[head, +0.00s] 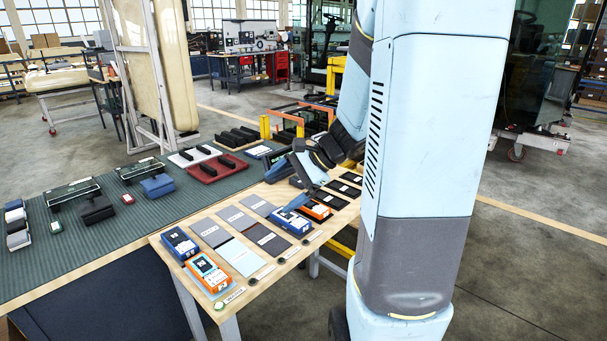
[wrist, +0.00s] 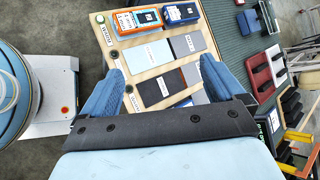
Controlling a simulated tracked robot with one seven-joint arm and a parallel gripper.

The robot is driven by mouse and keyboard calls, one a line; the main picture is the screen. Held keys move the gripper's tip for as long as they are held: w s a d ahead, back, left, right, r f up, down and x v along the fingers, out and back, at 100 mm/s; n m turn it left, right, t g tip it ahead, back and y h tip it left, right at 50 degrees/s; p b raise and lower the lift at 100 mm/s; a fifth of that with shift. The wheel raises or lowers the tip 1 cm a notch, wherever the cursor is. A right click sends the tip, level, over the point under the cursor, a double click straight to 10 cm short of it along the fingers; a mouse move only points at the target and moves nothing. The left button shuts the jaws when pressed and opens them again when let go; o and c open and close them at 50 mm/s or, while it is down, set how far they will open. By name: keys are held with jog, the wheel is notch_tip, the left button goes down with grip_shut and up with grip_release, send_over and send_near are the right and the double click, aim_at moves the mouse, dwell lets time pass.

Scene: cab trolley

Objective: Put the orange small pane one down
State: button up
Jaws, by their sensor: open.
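An orange device with a white and blue face (head: 208,272) lies on the near-left corner of the wooden table; in the wrist view it appears at the top (wrist: 126,22). A second, smaller-looking orange device (head: 316,211) lies farther along, beside a blue one (head: 291,222). My gripper (head: 299,201) is low over the table near this second pair, partly covering what is behind it. In the wrist view my gripper (wrist: 162,72) has its blue fingers wide apart with nothing held; flat cards show between and beyond them. The second pair does not show clearly there.
A blue device (head: 180,243) lies beside the near orange one. Flat grey, dark and light cards (head: 240,257) lie in rows on the table, with round tags along its edge. A green mat (head: 150,216) behind holds dark fixtures and a red tray (head: 218,168).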

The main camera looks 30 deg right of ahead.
jog(key=s+a+r+n+t+h, duration=0.1)
jog(key=s+a+r+n+h, duration=0.2)
jog(key=s+r+n+h, duration=0.5)
jog(key=s+r+n, duration=0.4)
jog(key=s+n, duration=0.2)
jog(key=s, duration=0.2)
jog(key=shift+n+h, duration=0.4)
